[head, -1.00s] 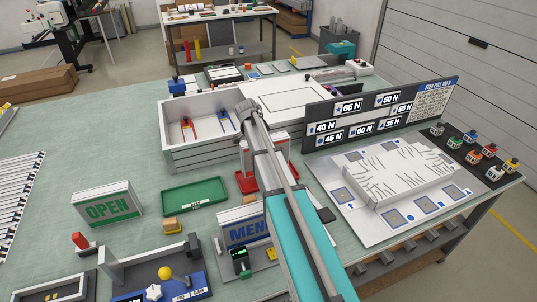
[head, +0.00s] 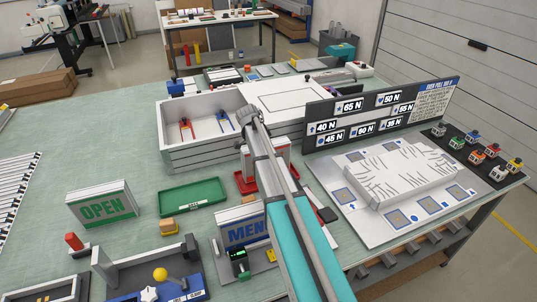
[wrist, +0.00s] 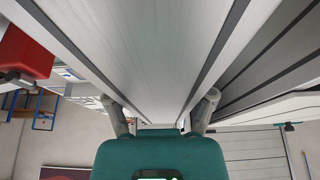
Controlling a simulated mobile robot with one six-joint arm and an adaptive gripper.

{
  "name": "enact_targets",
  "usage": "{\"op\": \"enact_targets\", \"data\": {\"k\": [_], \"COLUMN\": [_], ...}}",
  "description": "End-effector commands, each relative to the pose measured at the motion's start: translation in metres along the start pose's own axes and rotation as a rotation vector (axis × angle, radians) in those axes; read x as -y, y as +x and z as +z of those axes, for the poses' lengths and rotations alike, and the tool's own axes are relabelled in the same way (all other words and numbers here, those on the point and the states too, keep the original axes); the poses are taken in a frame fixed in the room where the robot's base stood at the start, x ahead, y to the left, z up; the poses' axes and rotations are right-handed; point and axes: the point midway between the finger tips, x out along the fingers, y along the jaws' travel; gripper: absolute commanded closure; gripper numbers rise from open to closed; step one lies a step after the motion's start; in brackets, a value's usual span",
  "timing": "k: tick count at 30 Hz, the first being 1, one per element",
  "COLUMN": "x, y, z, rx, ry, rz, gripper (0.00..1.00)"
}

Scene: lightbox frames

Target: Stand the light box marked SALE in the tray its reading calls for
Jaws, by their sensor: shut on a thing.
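In the wrist view my gripper (wrist: 161,112) has its two fingers on either side of a broad pale panel with dark edges, a light box (wrist: 150,50), and is shut on it. In the head view my arm covers the fingers. A white light box with red on its face (head: 282,153) shows behind the arm, apparently the held one; its word is hidden. A green tray (head: 193,195) lies empty left of the arm. A red tray (head: 240,185) is partly hidden by the arm. I cannot tell whether the box touches it.
An OPEN light box (head: 102,204) stands at left. A MENU light box (head: 240,226) stands near a small meter with a green display (head: 238,256), too small to read. A white open bin (head: 200,150) stands behind the trays.

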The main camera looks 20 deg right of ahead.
Motion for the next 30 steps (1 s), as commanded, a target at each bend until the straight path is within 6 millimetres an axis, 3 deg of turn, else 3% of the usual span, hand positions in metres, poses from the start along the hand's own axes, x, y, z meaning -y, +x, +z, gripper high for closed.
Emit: {"op": "enact_targets", "data": {"k": [17, 18, 23, 30], "x": [0.0001, 0.0002, 0.0002, 0.0002], "y": [0.0069, 0.0072, 0.0063, 0.0063], "z": [0.0035, 0.0038, 0.0037, 0.0038], "rx": [-0.001, 0.000, 0.000, 0.000], "ry": [-0.001, -0.001, -0.001, -0.001], "rz": [0.000, 0.000, 0.000, 0.000], "gripper": [0.90, 0.27, 0.00, 0.00]}}
